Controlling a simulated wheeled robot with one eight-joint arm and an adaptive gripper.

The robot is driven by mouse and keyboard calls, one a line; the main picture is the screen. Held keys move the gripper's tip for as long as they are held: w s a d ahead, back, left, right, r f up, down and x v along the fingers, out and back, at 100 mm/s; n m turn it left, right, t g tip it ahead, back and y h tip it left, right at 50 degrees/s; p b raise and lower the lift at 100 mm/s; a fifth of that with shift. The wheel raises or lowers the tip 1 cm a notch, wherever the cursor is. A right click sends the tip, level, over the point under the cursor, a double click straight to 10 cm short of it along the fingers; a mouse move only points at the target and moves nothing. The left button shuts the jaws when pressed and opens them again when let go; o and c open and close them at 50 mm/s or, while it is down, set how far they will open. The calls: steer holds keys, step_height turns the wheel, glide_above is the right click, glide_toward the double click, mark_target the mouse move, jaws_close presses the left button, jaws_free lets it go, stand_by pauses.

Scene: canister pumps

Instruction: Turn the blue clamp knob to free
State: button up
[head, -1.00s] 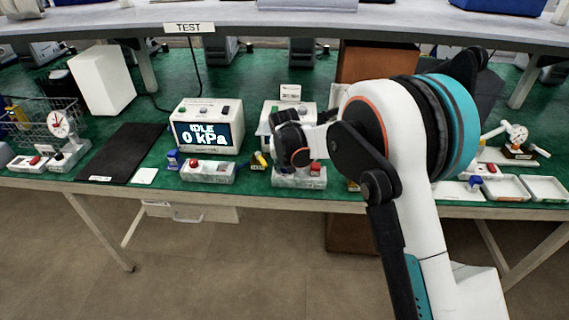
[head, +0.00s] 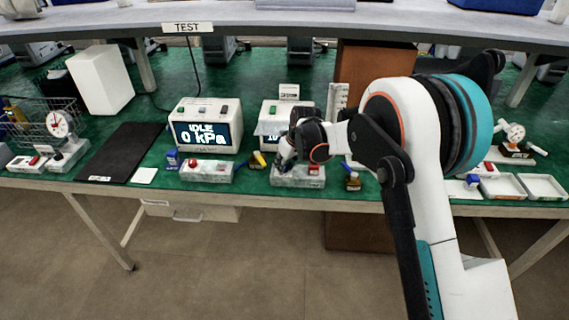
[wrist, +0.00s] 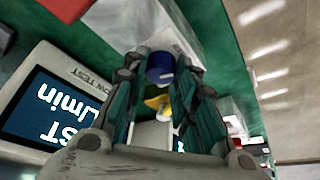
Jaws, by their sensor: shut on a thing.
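The blue clamp knob (wrist: 160,67) shows in the wrist view as a short blue cylinder between the two fingers. My gripper (wrist: 160,62) is shut on it, with one dark green finger on each side. In the head view my gripper (head: 282,165) points down at the left part of a grey-white fixture (head: 310,182) at the bench's front. The knob is hidden there behind my gripper. A red part (head: 314,169) sits on the fixture, to the right of my gripper. I cannot tell how far the knob is turned.
A tester (head: 206,128) reading "IDLE 0 kPa" stands to the left. A second tester (head: 270,116) stands close behind my gripper, partly hidden; its screen also shows in the wrist view (wrist: 50,115). A similar fixture (head: 208,171) lies to the left. Trays (head: 545,188) sit far right.

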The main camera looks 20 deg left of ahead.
stand_by(0.4)
steer(key=o, duration=1.1)
steer(key=shift+c, duration=0.2)
steer(key=v, duration=1.2)
